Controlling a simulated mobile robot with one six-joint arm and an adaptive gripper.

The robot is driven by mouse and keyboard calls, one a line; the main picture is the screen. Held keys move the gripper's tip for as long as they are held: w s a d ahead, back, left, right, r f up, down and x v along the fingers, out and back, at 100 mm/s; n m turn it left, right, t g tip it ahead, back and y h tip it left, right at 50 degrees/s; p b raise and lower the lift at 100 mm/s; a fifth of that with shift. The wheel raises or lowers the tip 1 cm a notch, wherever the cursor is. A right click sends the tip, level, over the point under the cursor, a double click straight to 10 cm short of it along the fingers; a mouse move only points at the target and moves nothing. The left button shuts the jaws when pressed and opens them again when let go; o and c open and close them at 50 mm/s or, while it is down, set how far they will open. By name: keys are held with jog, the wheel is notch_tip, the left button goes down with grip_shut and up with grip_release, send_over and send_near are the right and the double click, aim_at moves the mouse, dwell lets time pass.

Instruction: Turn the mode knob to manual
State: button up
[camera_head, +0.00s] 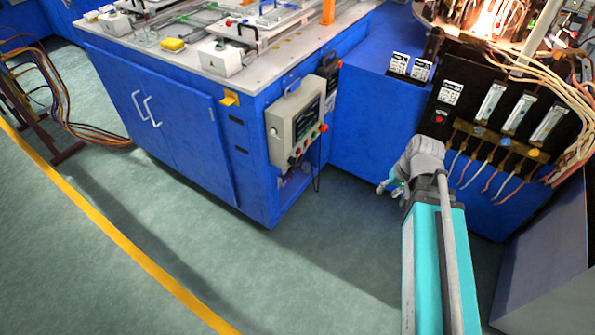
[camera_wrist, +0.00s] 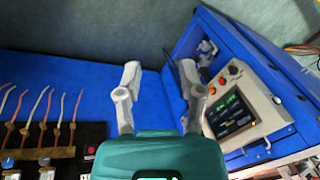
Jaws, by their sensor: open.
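The beige control box (camera_head: 285,127) with a dark screen is mounted on the corner of the blue cabinet. Small knobs and red buttons (camera_head: 323,127) line its lower edge. I cannot tell which of them is the mode knob or how it is set. In the wrist view the control box (camera_wrist: 258,100) is at the right, tilted, with a red button (camera_wrist: 232,69) and smaller controls beside its lit screen. My gripper (camera_head: 384,189) is right of the box and apart from it. In the wrist view its two fingers (camera_wrist: 159,78) are spread and empty.
A black panel with flow meters (camera_head: 490,100), hoses and valves stands right of my arm. A blue cabinet (camera_head: 160,120) with white handles carries the box. A grey block (camera_head: 548,250) is at the lower right. The floor (camera_head: 250,260) in front is clear.

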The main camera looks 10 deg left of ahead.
jog(key=w+a+f+n+t+y+b, duration=0.25)
jog(key=w+a+f+y+b, duration=0.55)
jog(key=a+f+b, duration=0.75)
jog(key=n+t+y+b, duration=0.1)
jog(key=t+y+b, duration=0.35)
jog(key=b, duration=1.75)
send_near(293, 161)
jog(key=d+f+g+y, duration=0.1)
jog(key=d+y, duration=0.1)
jog(key=d, duration=0.3)
jog(key=shift+s+d+f+g, duration=0.2)
jog(key=shift+d+g, duration=0.1)
jog(key=shift+d, duration=0.1)
jog(key=shift+w+a, duration=0.1)
jog(key=x, duration=1.3)
jog(key=shift+a, duration=0.2)
jog(key=shift+f, duration=0.1)
grip_shut()
